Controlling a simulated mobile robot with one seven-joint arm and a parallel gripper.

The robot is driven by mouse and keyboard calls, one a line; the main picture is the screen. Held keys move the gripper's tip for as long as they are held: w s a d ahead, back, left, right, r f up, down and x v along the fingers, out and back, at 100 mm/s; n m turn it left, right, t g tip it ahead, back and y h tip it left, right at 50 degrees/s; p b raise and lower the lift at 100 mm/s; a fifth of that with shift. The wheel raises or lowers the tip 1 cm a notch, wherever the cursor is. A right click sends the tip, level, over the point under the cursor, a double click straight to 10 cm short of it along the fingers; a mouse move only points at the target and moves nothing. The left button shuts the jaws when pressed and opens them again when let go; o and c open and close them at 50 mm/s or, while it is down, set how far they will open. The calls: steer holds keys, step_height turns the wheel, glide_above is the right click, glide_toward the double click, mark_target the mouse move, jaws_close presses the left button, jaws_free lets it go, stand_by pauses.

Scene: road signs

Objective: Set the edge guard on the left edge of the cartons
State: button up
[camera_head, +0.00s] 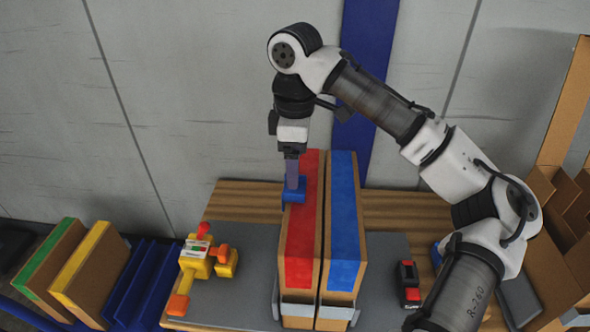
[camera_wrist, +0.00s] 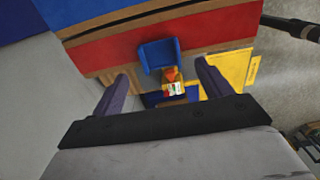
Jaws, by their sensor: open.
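Two tall brown cartons stand close together, one with a red top strip (camera_head: 303,225) and one with a blue top strip (camera_head: 343,225). The blue edge guard (camera_head: 296,194) sits at the upper left edge of the red-striped carton. In the wrist view the edge guard (camera_wrist: 158,54) lies against the carton's edge, next to the red strip (camera_wrist: 215,32). My gripper (camera_head: 291,172) is above the guard, pointing down. In the wrist view its two fingers (camera_wrist: 163,84) are spread apart, with the guard beyond and between them. Whether they touch it cannot be told.
A yellow and orange tool (camera_head: 208,260) stands on the grey mat left of the cartons. A black and red device (camera_head: 408,284) lies to their right. Cartons with green and yellow strips (camera_head: 80,262) and blue dividers (camera_head: 147,282) stand far left. Cardboard pieces (camera_head: 567,205) stand at right.

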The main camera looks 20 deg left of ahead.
step_height(320, 180, up, 10)
stand_by(0.3)
